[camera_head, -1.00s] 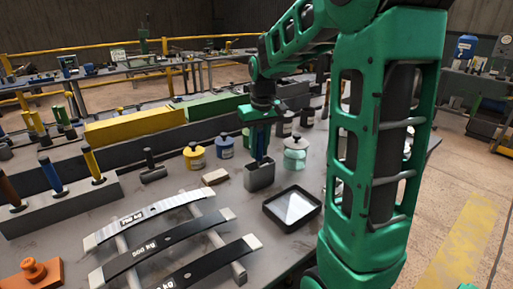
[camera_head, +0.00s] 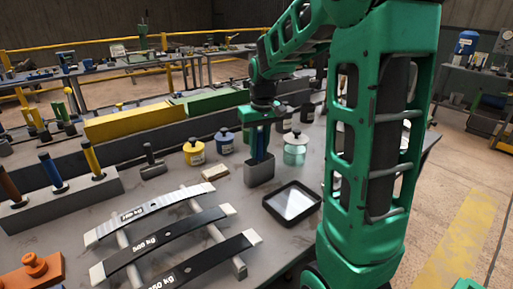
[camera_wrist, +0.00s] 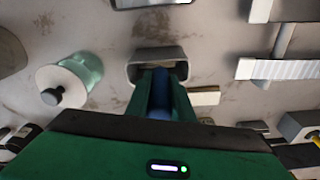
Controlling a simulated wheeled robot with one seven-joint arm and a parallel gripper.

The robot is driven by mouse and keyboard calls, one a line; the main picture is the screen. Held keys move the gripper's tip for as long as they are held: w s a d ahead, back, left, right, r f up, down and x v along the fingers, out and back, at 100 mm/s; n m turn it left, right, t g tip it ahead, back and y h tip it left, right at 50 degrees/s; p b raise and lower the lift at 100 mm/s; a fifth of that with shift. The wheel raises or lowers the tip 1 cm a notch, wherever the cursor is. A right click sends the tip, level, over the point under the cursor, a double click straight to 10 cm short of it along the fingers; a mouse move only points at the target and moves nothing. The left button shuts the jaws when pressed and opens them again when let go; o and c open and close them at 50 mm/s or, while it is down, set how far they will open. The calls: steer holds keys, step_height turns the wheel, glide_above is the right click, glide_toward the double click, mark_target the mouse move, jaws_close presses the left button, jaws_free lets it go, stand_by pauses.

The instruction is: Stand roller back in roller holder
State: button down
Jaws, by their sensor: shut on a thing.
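The roller (camera_head: 262,142) is a blue upright cylinder, and it also shows between the fingers in the wrist view (camera_wrist: 161,92). My gripper (camera_head: 260,150) is shut on it from above. The roller holder (camera_head: 259,175) is a grey open-topped box on the bench; it also shows in the wrist view (camera_wrist: 136,72). The roller's lower end is at the holder's mouth and appears to be inside it. How deep it sits is hidden by the walls and my fingers.
A black tray (camera_head: 314,215) stands just right of the holder. A glass jar (camera_head: 295,154), a blue pot (camera_head: 225,142) and a yellow pot (camera_head: 193,152) stand around it. Leaf springs (camera_head: 166,240) lie at the front left, and a small pale block (camera_head: 215,173) is close by.

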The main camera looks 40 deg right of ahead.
mark_target(259, 131)
steer(key=shift+f, duration=0.25)
steer(key=c, duration=1)
jaws_free()
steer(key=shift+r, duration=0.1)
steer(key=shift+r, duration=3.4)
steer(key=s+a+f+m, duration=0.1)
steer(key=s+f, duration=0.1)
steer(key=s, duration=0.7)
steer(key=s+a+f+m, duration=0.1)
steer(key=s+f, duration=0.2)
steer(key=s, duration=0.7)
steer(key=s+a+f+m+g, duration=0.1)
steer(key=s+f+m, duration=0.1)
steer(key=s, duration=0.7)
steer(key=shift+s+f, duration=0.25)
steer(key=shift+f, duration=0.1)
